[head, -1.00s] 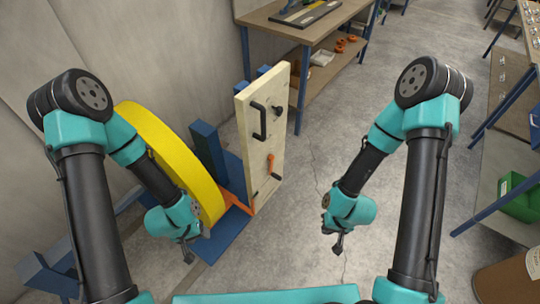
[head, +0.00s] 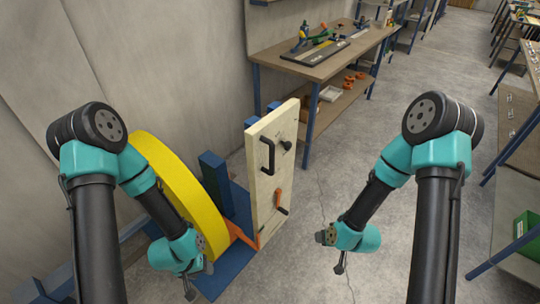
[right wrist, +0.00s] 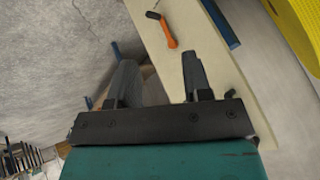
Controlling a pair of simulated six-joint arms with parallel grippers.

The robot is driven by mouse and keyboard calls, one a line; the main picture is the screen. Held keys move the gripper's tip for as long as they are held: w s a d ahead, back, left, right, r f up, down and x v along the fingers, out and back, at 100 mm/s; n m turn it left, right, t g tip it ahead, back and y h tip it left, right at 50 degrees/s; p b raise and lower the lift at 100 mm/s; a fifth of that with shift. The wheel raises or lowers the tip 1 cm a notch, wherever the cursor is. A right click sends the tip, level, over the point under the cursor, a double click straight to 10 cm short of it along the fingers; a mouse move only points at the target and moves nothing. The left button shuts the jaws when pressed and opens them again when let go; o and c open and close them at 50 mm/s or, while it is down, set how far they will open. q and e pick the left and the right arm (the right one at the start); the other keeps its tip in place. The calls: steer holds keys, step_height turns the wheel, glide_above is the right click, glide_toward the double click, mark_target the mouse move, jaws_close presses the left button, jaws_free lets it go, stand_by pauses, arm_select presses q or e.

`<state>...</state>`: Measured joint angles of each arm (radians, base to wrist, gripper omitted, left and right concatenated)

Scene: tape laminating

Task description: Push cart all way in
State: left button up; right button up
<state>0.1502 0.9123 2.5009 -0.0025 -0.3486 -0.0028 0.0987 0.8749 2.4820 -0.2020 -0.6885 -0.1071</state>
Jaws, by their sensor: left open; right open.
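The cart has an upright pale wooden panel (head: 270,165) with a black handle (head: 268,155) and an orange lever (head: 281,198). Beside it are a large yellow roll (head: 190,190) and a blue base (head: 222,280). The panel stands near the left wall. My left gripper (head: 197,284) is open, low in front of the yellow roll, apart from the panel. My right gripper (head: 340,266) is open and empty, right of the panel. In the right wrist view its two fingers (right wrist: 160,80) are spread, with the panel and orange lever (right wrist: 168,32) beyond them.
A workbench (head: 318,64) with tools on top and a white tray (head: 331,93) on its lower shelf stands behind the panel. A green bin (head: 527,232) sits on shelving at right. Open concrete floor (head: 400,245) lies right of the cart.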

steer(key=shift+o, duration=0.2)
steer(key=w+a+r+n+t+y, duration=0.2)
steer(key=w+a+r+n+t, duration=0.1)
steer(key=w+r, duration=0.5)
steer(key=shift+w+a+r+n+t+y, duration=0.25)
steer(key=shift+a+r+t+y, duration=0.2)
steer(key=shift+a+t, duration=0.45)
steer(key=w+a+r+n+t+y, duration=0.3)
steer(key=r+y, duration=0.1)
steer(key=r, duration=0.5)
steer(key=shift+a+r, duration=0.4)
steer(key=x, duration=1.7)
steer(key=shift+w+r, duration=0.2)
steer(key=shift+w, duration=0.1)
jaws_close()
